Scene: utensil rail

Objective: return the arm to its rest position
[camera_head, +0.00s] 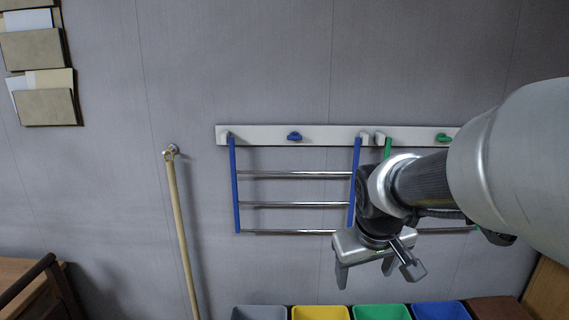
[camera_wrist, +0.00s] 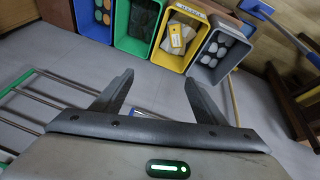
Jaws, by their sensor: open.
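My gripper (camera_head: 364,277) hangs in front of the wall-mounted rail in the head view, with its fingers pointing down. In the wrist view my gripper (camera_wrist: 160,98) shows two dark fingers spread apart with nothing between them. My arm reaches in from the right side of the head view and hides part of the rack behind it. The blue-sided rack (camera_head: 235,190) with chrome bars hangs on the white rail (camera_head: 260,133), just left of and behind my gripper. A green-sided rack (camera_head: 388,147) is mostly hidden by my arm.
Grey (camera_head: 258,312), yellow (camera_head: 320,312), green (camera_head: 382,311) and blue (camera_head: 440,310) bins stand below the rail. A wooden pole (camera_head: 181,230) leans at the left. Wall pockets (camera_head: 45,106) hang at upper left. A dark chair (camera_head: 30,285) stands at lower left.

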